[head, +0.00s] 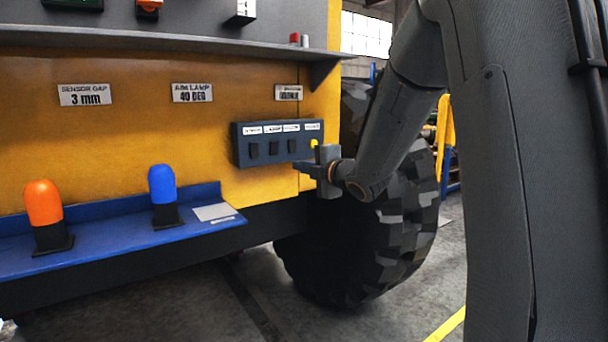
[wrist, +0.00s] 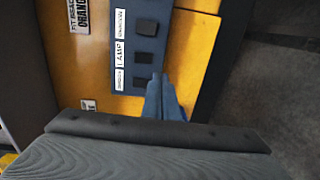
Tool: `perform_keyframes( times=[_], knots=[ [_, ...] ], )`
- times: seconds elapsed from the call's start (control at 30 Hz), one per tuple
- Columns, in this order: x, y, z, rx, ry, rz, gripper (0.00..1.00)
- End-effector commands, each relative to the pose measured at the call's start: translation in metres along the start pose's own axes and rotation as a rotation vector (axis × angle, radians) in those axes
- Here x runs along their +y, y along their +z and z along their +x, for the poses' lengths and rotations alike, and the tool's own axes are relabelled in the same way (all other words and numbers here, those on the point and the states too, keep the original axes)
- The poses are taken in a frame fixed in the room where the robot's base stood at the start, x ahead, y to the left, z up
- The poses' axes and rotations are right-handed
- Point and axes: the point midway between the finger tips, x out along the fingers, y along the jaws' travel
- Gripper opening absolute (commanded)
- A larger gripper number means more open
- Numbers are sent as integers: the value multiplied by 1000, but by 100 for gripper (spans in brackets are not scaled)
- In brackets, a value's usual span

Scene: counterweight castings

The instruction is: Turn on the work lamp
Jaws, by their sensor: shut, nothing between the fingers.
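The dark switch box (head: 240,150) is on the yellow panel, with several black rocker switches under white labels and a yellow round part at its right end. In the wrist view the box (wrist: 128,82) appears turned sideways; the middle visible label reads LAMP, beside the middle black switch (wrist: 143,57). My gripper (head: 297,166) is shut and empty near the box's lower right. In the wrist view its fingertips (wrist: 159,78) are close to the lowest visible switch, just right of it; I cannot tell if they touch. No lit lamp is evident.
An orange beacon (head: 43,203) and a blue beacon (head: 162,185) stand on the blue shelf (head: 100,255) at left. A grey ledge (head: 170,42) runs above. A large tyre (head: 350,245) is behind and below my gripper.

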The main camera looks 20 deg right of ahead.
Motion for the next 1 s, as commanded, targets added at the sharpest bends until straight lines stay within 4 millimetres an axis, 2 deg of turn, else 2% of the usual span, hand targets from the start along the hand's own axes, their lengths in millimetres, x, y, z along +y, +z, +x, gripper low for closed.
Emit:
perform_keyframes(
  times=[0.2,0.57,0.67,0.77,0.87,0.97,1.0],
  knots=[
    [-4,-1,-17,2,0,-1,0],
    [-4,-3,-18,4,-1,0,0],
    [-10,-2,-20,-15,-23,35,0],
    [-34,-2,-26,-81,-98,151,0],
    [-77,-2,-43,-204,-223,353,0],
    [-131,-10,-76,-367,-369,597,0],
    [-153,-16,-92,-438,-427,693,0]
  ],
)
